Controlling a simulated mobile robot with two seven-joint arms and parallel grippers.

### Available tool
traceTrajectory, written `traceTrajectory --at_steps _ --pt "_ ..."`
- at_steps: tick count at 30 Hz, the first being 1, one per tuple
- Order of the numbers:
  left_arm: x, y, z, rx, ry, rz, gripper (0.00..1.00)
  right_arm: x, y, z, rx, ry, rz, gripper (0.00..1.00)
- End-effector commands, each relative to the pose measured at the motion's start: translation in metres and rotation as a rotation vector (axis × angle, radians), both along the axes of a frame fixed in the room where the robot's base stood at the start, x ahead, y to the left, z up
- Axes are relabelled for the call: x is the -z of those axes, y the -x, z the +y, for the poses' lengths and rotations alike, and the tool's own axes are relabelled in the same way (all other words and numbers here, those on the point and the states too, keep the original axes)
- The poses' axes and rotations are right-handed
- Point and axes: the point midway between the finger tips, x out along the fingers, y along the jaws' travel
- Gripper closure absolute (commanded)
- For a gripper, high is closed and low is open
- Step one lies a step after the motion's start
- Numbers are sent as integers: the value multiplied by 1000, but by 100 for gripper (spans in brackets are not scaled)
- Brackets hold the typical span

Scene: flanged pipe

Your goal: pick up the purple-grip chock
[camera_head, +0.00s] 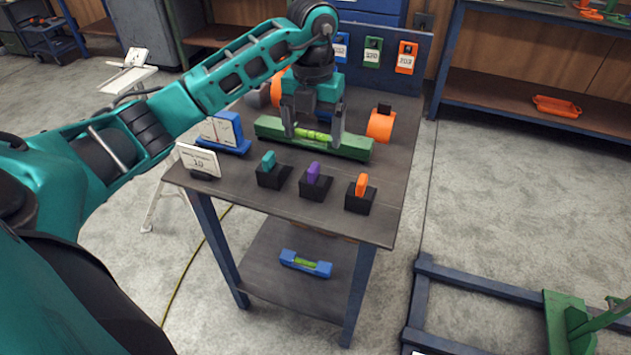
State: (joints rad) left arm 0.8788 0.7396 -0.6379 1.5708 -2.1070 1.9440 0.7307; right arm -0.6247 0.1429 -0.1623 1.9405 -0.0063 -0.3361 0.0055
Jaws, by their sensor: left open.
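The purple-grip chock (315,182) is a black block with an upright purple grip. It stands near the table's front edge, between the teal-grip chock (271,170) and the orange-grip chock (360,194). My left gripper (311,137) points down with its jaws apart, over the green level (357,148) behind the chocks. Its fingertips are in front of or around the level's yellow-green vial; I cannot tell whether they touch it. The purple-grip chock is apart from the gripper and nearer the front edge. My right gripper is not in view.
The table (300,221) also holds a blue stand (231,132), a card reading 10 (199,160) and orange pipe parts (381,125). Tags hang on the back panel (406,57). A blue level (306,264) lies on the lower shelf.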

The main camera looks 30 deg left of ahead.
Motion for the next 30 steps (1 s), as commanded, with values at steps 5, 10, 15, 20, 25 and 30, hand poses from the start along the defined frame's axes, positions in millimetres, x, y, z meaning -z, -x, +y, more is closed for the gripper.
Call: traceTrajectory --at_steps 5,10,15,20,25,30 --pt "37 1 -1 2 4 6 13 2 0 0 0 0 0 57" --pt "59 1 -2 5 5 3 13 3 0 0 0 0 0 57" --pt "71 1 -3 4 6 4 13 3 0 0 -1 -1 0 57" --pt "95 0 -6 5 7 5 13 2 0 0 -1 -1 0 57" --pt "114 -1 -5 5 6 2 13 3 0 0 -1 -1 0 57" --pt "116 -1 -5 6 6 0 13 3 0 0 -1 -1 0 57"
